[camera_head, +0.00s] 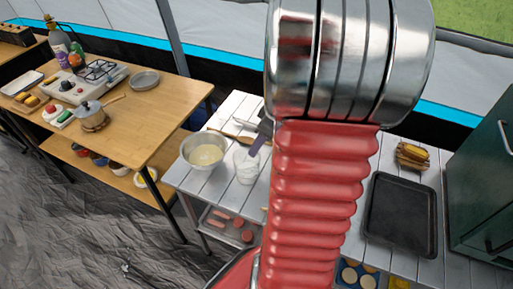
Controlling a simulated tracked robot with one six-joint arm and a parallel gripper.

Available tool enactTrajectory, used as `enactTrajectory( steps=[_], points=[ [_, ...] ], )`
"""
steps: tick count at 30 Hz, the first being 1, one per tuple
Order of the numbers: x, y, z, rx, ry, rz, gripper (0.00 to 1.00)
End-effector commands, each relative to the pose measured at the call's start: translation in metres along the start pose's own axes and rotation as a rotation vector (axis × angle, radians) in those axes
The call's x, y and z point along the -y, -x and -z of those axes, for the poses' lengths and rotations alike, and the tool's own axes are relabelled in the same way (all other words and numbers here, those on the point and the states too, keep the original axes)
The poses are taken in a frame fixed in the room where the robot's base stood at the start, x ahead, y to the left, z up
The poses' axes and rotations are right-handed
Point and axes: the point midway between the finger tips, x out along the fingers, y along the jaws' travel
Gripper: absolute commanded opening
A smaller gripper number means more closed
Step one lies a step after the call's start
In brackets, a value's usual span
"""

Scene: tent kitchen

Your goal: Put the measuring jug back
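A whitish, clear-looking measuring jug (246,168) stands upright on the white slatted table (180,172), just right of a metal bowl. My red ribbed arm covers the middle of the view and hides most of my gripper. A small dark purplish part of my gripper (259,146) shows at the arm's left edge, at the jug's upper right rim. Whether it touches the jug, and whether the fingers are open or shut, I cannot tell.
The metal bowl (190,148) holds a pale yellow mix, with a wooden spoon (232,135) behind it. A dark baking tray (400,212) and a green cabinet (480,170) are at right. A wooden table (150,115) at left bears a stove (85,85) and saucepan (90,108).

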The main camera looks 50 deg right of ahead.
Motion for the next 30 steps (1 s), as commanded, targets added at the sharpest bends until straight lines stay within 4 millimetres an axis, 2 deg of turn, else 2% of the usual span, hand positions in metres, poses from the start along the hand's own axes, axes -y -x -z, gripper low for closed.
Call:
enactTrajectory(
  steps=[1,6,13,18,30],
  points=[
    [-0.001,0.011,0.001,-0.003,0.0,-0.005,0.47],
    [-0.001,0.041,0.001,-0.002,0.0,-0.005,0.47],
    [-0.001,0.074,0.0,-0.001,-0.001,-0.003,0.47],
    [0.0,0.083,0.0,0.0,-0.001,0.0,0.47],
    [0.0,0.084,0.0,0.0,-0.001,0.0,0.47]
  ],
)
